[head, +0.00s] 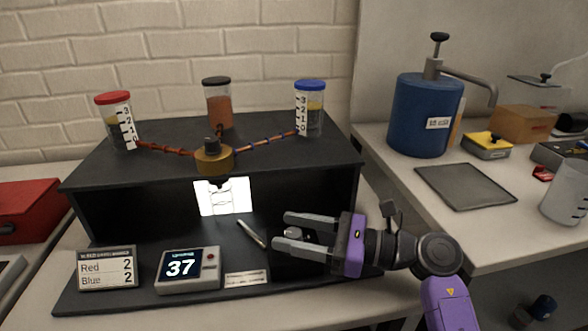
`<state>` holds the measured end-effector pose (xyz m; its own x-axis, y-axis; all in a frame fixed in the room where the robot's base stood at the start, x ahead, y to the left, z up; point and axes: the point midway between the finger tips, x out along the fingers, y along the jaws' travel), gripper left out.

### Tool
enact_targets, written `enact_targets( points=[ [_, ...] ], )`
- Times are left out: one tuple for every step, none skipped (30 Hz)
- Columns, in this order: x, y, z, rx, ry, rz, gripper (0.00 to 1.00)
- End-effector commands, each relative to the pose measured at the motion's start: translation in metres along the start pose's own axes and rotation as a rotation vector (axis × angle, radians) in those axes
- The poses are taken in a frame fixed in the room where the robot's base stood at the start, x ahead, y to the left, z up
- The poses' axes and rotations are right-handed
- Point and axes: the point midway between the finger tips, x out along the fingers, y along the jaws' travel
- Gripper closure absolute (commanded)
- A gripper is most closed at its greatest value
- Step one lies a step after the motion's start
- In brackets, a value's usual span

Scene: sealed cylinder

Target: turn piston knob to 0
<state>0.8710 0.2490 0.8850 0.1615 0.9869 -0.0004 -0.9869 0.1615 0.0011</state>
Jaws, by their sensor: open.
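The black apparatus (90,182) stands on the bench with a brass hub (213,160) carrying a dark knob (211,143) on top. A small display unit (187,270) at its front reads 37. A silver rod (251,233) leans inside the open front. My gripper (283,230) is open, in front of the right part of the opening, with its fingers pointing left. A small pale rounded piece (293,232) shows between the fingers. I cannot tell whether it is the piston knob or whether the fingers touch it. No knob is clearly labelled as the piston knob.
A lit white panel (223,196) is inside. A blue pump canister (425,115) and a grey mat (466,187) are at right.

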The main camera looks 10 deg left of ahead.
Motion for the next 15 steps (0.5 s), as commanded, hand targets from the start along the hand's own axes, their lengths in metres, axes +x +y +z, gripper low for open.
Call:
enact_targets(
  points=[
    [0.000,0.000,0.007,-0.003,0.000,0.000,0.48],
    [0.000,0.000,0.011,-0.003,0.000,0.000,0.48],
    [0.000,0.000,0.017,-0.005,0.000,-0.001,0.48],
    [0.000,0.000,0.023,-0.005,-0.001,-0.001,0.48],
    [-0.001,0.000,0.029,-0.005,-0.001,-0.001,0.48],
    [-0.001,-0.001,0.038,-0.007,-0.001,-0.001,0.48],
    [-0.001,-0.001,0.045,-0.007,-0.001,-0.001,0.48],
    [-0.001,0.000,0.051,-0.007,-0.001,-0.001,0.48],
    [0.000,0.000,0.060,-0.006,0.000,0.000,0.48],
    [0.000,0.000,0.067,-0.007,0.000,0.000,0.48],
    [0.000,0.000,0.074,-0.007,0.000,0.000,0.48],
    [0.000,0.000,0.083,-0.006,0.000,0.001,0.48],
    [0.000,0.000,0.089,-0.007,0.001,0.000,0.48],
    [-0.001,0.000,0.096,-0.007,0.001,0.000,0.48],
    [-0.001,0.000,0.105,-0.007,0.000,0.000,0.48]
  ],
)
